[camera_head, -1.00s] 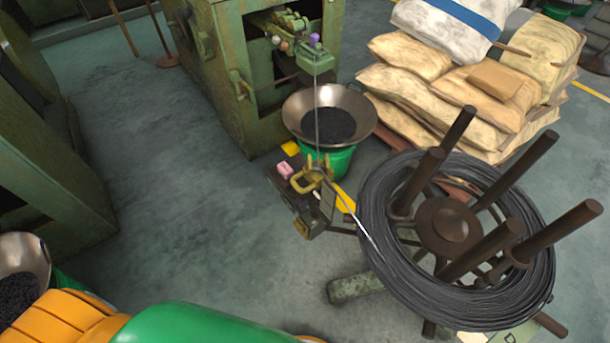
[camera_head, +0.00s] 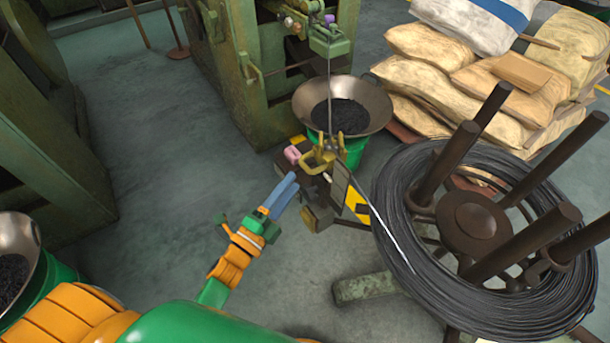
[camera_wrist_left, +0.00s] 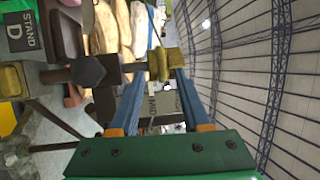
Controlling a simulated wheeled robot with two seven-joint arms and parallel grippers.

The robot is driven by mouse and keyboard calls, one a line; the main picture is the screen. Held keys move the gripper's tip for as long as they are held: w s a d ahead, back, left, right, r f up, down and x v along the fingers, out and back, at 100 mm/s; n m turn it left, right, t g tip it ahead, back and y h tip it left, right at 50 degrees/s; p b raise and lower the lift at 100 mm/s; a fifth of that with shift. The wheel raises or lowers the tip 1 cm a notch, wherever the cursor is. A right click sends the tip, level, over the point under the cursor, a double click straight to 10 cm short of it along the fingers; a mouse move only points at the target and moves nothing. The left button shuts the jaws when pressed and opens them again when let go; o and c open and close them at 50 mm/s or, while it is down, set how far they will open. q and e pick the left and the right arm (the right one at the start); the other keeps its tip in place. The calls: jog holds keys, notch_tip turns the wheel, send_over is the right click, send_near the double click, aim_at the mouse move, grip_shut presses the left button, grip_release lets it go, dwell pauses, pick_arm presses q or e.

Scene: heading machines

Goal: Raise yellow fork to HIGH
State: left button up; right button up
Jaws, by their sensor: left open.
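The yellow fork (camera_head: 320,157) is a small U-shaped piece at the top of the dark wire stand mechanism (camera_head: 340,182), in front of the green tub, with a thin wire rising beside it. My left gripper (camera_head: 288,184) is open, just left of and below the fork in the head view, and apart from it there. In the left wrist view, a brass-yellow piece (camera_wrist_left: 164,62) on a dark shaft appears beyond the open fingertips (camera_wrist_left: 160,78). I cannot tell whether this is the fork or whether the fingers touch it. My right gripper is not in view.
A large coil of dark wire (camera_head: 400,230) lies around a brown post reel (camera_head: 475,215) to the right. A metal bowl (camera_head: 372,98) stands behind the mechanism, before a green machine (camera_head: 240,80). Sacks (camera_head: 430,45) are piled at back right. Floor (camera_head: 150,160) is clear at left.

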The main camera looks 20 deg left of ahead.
aim_at(303, 167)
pick_arm(q)
jog(key=x, duration=0.6)
jog(key=shift+w+d+r, duration=0.1)
jog(key=shift+w+d, duration=0.05)
jog(key=shift+w, duration=0.2)
grip_shut()
jog(key=shift+r, duration=0.15)
dwell(0.8)
